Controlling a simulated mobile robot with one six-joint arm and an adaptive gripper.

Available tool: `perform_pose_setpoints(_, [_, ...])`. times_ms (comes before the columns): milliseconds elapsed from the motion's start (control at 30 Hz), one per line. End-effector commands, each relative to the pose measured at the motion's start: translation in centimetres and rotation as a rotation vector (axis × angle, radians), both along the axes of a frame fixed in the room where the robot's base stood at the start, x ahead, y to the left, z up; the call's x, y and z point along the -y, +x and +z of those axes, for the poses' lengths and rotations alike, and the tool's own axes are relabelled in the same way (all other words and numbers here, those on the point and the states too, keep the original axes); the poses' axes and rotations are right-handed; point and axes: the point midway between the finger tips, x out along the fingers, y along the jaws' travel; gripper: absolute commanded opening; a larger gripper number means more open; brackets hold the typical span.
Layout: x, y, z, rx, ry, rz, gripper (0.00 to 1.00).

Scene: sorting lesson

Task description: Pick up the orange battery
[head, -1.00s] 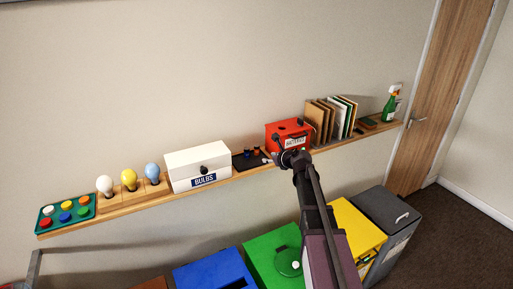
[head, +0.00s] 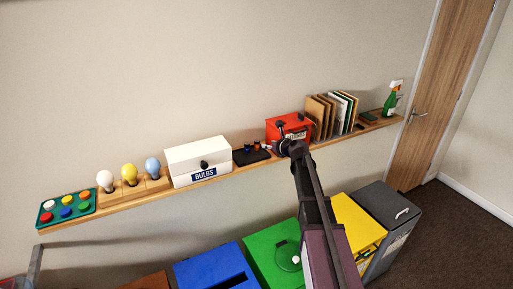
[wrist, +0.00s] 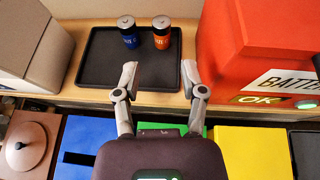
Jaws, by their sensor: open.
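The orange battery (wrist: 161,32) stands upright on a dark tray (wrist: 100,72) on the wooden shelf, at the tray's right side in the wrist view. A blue battery (wrist: 128,33) stands upright just left of it. In the head view the orange battery (head: 257,147) is small beside the red box. My gripper (wrist: 158,80) is open and empty at the tray's front edge. Its two fingers are spread, with the orange battery beyond them, roughly ahead of the gap and apart from both. In the head view my gripper (head: 272,148) is partly hidden by my arm.
A red battery box (wrist: 250,45) stands close right of the tray. A white bulbs box (head: 198,160) stands to its left. Bulbs, a button tray (head: 66,208), upright folders (head: 332,115) and a green spray bottle (head: 392,98) share the shelf. Coloured bins (head: 216,268) stand below.

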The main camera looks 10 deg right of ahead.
Motion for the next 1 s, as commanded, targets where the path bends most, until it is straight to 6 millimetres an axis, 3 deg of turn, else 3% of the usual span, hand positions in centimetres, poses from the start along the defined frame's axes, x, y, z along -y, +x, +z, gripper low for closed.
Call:
perform_pose_setpoints(100, [-0.7, 2.0, -1.1, 0.000, 0.000, 0.002, 0.54])
perform_pose_setpoints(333, [-1.8, 4.4, -2.1, 0.000, 0.000, 0.000, 0.54])
perform_pose_setpoints(1000, [-2.3, 5.8, -2.6, 0.000, -0.001, 0.000, 0.54])
